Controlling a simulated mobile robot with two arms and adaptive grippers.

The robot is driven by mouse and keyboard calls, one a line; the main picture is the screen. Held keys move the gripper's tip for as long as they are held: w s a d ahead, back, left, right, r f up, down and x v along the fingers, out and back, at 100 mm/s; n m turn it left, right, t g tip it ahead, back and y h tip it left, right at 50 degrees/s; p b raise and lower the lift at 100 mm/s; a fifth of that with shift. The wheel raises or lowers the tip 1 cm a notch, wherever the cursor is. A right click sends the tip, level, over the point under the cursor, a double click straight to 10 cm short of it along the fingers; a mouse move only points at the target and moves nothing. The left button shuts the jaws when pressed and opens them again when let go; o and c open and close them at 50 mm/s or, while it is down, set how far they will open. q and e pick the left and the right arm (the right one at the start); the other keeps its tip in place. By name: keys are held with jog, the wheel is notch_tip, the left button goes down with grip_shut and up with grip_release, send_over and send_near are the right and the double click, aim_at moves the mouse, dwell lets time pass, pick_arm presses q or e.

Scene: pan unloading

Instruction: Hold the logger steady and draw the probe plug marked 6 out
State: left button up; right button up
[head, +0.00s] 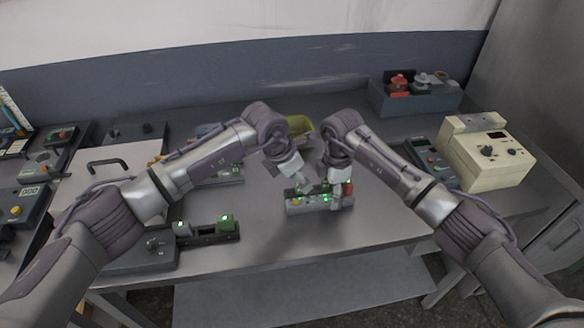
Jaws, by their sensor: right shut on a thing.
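The logger (320,204), a small grey box with green lights and coloured parts on its face, sits on the grey bench at the middle. My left gripper (299,186) points down at its left end; its fingers are small and partly hidden, so I cannot tell if they are open or touching. My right gripper (332,182) is over the logger's right half, shut on a probe plug that its fingers mostly hide. A red part (347,188) shows just right of it. No plug number is readable at this size.
A cream meter box (487,155) and a dark control box (432,163) stand to the right. A grey bin (415,98) with knobbed parts is at the back right. A dark rail (207,236) with a green block lies front left. The bench right of the logger is clear.

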pick_arm(q)
jog(key=shift+w+d+f, duration=0.15)
jog(key=shift+d+f, duration=0.05)
jog(key=shift+f, duration=0.4)
grip_shut()
dwell(0.3)
